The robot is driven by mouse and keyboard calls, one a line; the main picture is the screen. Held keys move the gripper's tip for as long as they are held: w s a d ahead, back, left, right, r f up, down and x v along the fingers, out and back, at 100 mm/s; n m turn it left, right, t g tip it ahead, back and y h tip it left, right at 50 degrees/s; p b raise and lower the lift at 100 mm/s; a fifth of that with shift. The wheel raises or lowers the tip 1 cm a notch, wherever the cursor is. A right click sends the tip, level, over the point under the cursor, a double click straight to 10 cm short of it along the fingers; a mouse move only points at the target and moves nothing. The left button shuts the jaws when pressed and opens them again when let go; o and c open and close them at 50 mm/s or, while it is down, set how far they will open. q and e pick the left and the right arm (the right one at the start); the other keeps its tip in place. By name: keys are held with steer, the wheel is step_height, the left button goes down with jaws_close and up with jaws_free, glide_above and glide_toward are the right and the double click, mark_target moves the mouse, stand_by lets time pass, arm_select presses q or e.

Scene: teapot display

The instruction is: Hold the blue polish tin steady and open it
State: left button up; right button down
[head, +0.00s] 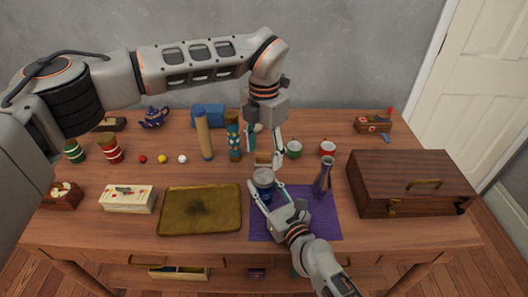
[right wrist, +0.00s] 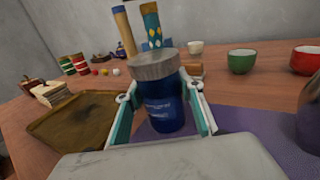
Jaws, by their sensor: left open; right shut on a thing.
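The blue polish tin (head: 264,186) stands upright near the purple mat's left back corner, and it fills the middle of the right wrist view (right wrist: 165,112). Its wide grey lid (right wrist: 154,65) sits on top. My right gripper (head: 262,194) is shut on the tin's body from the front, with one finger on each side below the lid, as the right wrist view also shows (right wrist: 163,100). My left gripper (head: 264,158) points down, open and empty, above and just behind the tin. It does not show in the right wrist view.
A brass tray (head: 200,210) is left of the tin. Tall tubes (head: 203,135), green (head: 294,149) and red (head: 327,148) cups stand behind. A wooden chest (head: 410,180) is right.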

mark_target(264, 175)
arm_select(q)
steer(key=m, duration=0.5)
steer(key=shift+m, duration=0.3)
steer(key=m, duration=1)
steer(key=shift+m, duration=0.3)
steer(key=m, duration=0.5)
steer(key=shift+m, duration=0.4)
steer(key=shift+f+m, duration=0.3)
steer(key=shift+f, duration=0.05)
step_height(264, 175, down, 7)
steer(key=shift+f, duration=0.15)
